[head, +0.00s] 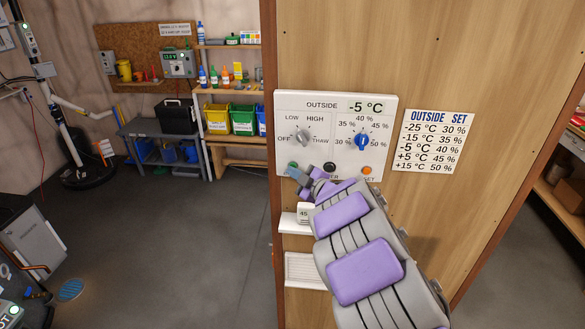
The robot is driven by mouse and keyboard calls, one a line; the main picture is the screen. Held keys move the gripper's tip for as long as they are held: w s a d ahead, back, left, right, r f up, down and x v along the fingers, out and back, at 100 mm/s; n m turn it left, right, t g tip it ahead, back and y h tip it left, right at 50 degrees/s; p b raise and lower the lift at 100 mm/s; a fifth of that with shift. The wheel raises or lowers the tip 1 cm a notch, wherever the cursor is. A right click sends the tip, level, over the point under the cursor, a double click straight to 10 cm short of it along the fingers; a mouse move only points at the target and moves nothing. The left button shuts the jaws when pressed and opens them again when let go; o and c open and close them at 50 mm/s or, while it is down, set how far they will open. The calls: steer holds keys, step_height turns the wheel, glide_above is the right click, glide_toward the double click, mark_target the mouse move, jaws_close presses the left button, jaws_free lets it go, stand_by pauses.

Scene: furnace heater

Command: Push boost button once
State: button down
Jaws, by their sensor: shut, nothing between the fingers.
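A white control panel (317,107) is fixed to the wooden wall and reads OUTSIDE -5 °C. It has a grey knob (304,135) marked OFF, LOW, HIGH and THAW, and a blue knob (362,142) with percent marks. Along its lower edge are a green button (293,165), a black button (329,167) and an orange button (367,171). My gripper (291,172) is shut and empty at the panel's lower left, just below the green button in the picture. I cannot tell whether it touches. It hides the label under the green button, and no boost label is readable.
A chart (433,141) of OUTSIDE and SET values hangs right of the panel. A small white shelf (292,224) with a 45 card and a vent (303,271) are below. Open floor lies left; a workbench (150,127) and shelves stand behind.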

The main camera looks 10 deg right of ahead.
steer(key=shift+w+d, duration=0.1)
steer(key=shift+w, duration=0.25)
stand_by(0.4)
steer(key=shift+s, duration=0.1)
steer(key=shift+s+a, duration=0.3)
steer(key=shift+s, duration=0.45)
steer(key=shift+s, duration=0.1)
steer(key=shift+s+a+b, duration=0.2)
steer(key=shift+s+a, duration=0.05)
steer(key=shift+s, duration=0.5)
steer(key=shift+s+a+b, duration=0.2)
steer(key=shift+s+a, duration=0.1)
steer(key=shift+s, duration=0.5)
steer(key=shift+s+a+b, duration=0.2)
steer(key=shift+s+a, duration=0.05)
steer(key=shift+s, duration=0.5)
